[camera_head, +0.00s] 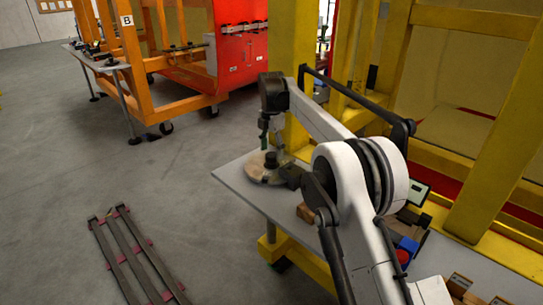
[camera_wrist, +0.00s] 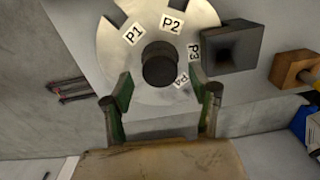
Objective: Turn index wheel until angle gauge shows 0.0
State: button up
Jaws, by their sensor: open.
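The index wheel (camera_wrist: 118,72) is a pale metal disc with slots and labels P1, P2, P3 and P4. A dark round knob (camera_wrist: 160,64) stands at its centre. In the head view the wheel (camera_head: 255,172) lies flat at the table's far left corner. My gripper (camera_wrist: 163,94) is open, with green fingers spread on either side, short of the knob and apart from it. In the head view my gripper (camera_head: 270,138) points down above the wheel. A small dark box with a pale screen (camera_head: 418,190) may be the angle gauge; its reading is illegible.
A dark block (camera_wrist: 229,46) sits right beside the wheel. A wooden block (camera_wrist: 293,70) and a blue item (camera_wrist: 309,125) lie farther right. The grey table (camera_head: 233,183) stands against a yellow frame (camera_head: 297,85). A rail-like rack (camera_head: 135,258) lies on the floor.

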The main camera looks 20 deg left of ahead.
aim_at(272, 155)
notch_tip(272, 155, up, 9)
dwell(0.4)
jog(key=shift+r, duration=0.1)
jog(key=d+r+m+t, duration=0.2)
jog(key=d+r+m, duration=0.5)
jog(key=d+r, duration=0.65)
jog(key=s+d+r+m+t+y, duration=0.15)
jog(key=s+d+m, duration=0.3)
jog(key=d, duration=0.45)
jog(key=s+d+r+m+h, duration=0.1)
jog(key=s+d+r+m, duration=0.15)
jog(key=s+d, duration=0.45)
jog(key=s+d+f+m+t, duration=0.1)
jog(key=s+d+f+m, duration=0.1)
jog(key=s+d+m, duration=0.35)
jog(key=s+d+f+m+t, duration=0.1)
jog(key=s+d+f+m, duration=0.2)
jog(key=s+d, duration=0.5)
jog(key=s+d+f+m+t, duration=0.1)
jog(key=s+d+f+m, duration=0.3)
jog(key=s+f, duration=0.2)
jog(key=s+d+f+m, duration=0.4)
jog(key=s+f, duration=0.2)
jog(key=s, duration=0.4)
jog(key=shift+s+f+t, duration=0.25)
jog(key=shift+s+t, duration=0.1)
